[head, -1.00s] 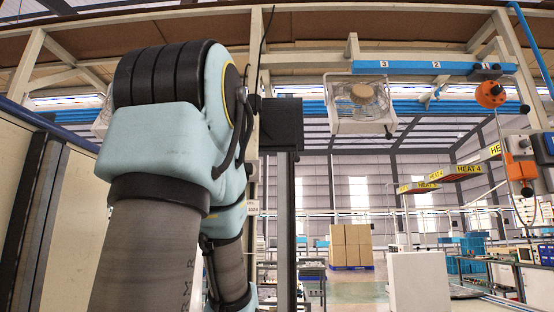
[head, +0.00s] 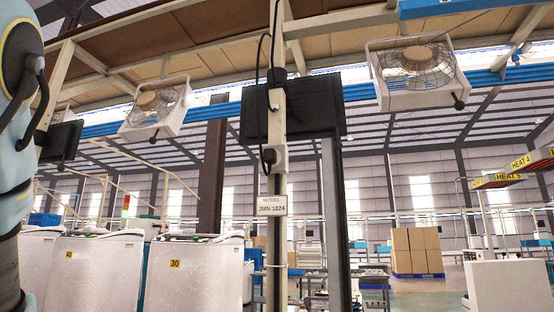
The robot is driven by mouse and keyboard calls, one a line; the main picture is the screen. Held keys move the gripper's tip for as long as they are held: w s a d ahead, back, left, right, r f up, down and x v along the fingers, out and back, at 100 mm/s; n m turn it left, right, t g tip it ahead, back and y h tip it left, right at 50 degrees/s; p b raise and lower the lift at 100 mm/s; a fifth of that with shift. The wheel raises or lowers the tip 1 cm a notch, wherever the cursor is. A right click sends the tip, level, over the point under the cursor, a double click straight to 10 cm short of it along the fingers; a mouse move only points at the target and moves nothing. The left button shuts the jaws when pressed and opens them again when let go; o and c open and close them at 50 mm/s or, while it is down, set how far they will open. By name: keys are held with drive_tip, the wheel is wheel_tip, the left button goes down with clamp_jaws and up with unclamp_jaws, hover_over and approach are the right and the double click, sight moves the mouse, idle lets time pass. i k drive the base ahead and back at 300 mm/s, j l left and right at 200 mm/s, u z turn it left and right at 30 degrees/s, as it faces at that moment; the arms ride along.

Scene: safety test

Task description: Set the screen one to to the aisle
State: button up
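A black flat screen (head: 314,106) hangs high in the middle of the head view, on a pale post (head: 277,100) that crosses in front of it. Its plain dark side faces me, and cables run down the post. A second dark screen (head: 62,141) shows at the left, partly cut off by my arm. I cannot tell which is screen one. My blue and dark grey arm stands at the left edge, apart from the middle screen in the picture. My gripper is out of the frame.
Two caged fans (head: 415,72) (head: 157,108) hang under the overhead frame. White machines (head: 96,268) (head: 195,272) stand at the lower left. A label plate (head: 271,206) is on the post. Stacked cartons (head: 416,250) and a white cabinet (head: 506,286) stand at the right, with open floor between them.

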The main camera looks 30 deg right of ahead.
sight(315, 108)
drive_tip(key=k+l+u, duration=0.2)
drive_tip(key=l, duration=0.2)
drive_tip(key=l+u, duration=0.15)
drive_tip(key=l, duration=0.3)
drive_tip(key=k+l+u, duration=0.2)
drive_tip(key=l, duration=0.2)
drive_tip(key=k+l+u, duration=0.2)
drive_tip(key=l, duration=0.15)
drive_tip(key=k+l+u, duration=0.2)
drive_tip(key=l, duration=0.15)
drive_tip(key=i, duration=0.05)
